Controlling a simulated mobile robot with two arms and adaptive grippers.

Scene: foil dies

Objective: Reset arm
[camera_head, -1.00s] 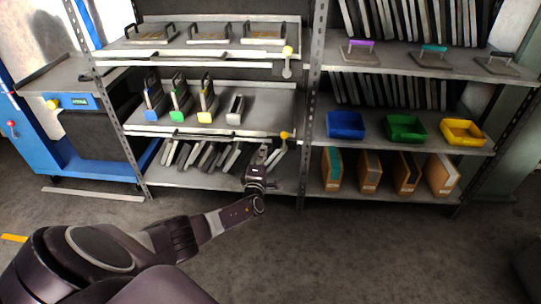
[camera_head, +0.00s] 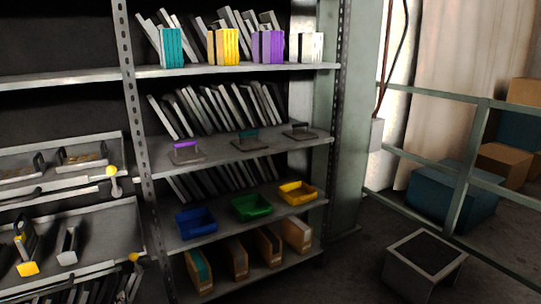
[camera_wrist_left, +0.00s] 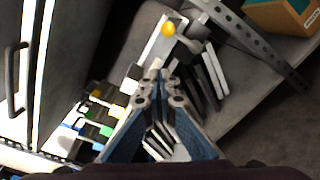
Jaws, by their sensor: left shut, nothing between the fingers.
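My left gripper (camera_wrist_left: 158,78) shows in the left wrist view, its two jointed fingers drawn together at the tips with nothing between them. It is in front of the lower shelves, near a yellow knob (camera_wrist_left: 168,29) and upright grey plates (camera_wrist_left: 214,72). Items with yellow, green and blue tags (camera_wrist_left: 100,110) are to its left. How far the fingertips are from these things I cannot tell. Neither arm shows in the head view. My right gripper is in no view.
The head view shows a rack with blue (camera_head: 196,223), green (camera_head: 251,207) and yellow bins (camera_head: 298,193). Cardboard holders (camera_head: 232,257) stand below. A metal railing (camera_head: 462,168) and a grey box stand (camera_head: 425,262) are at right. Some floor beside the rack is bare.

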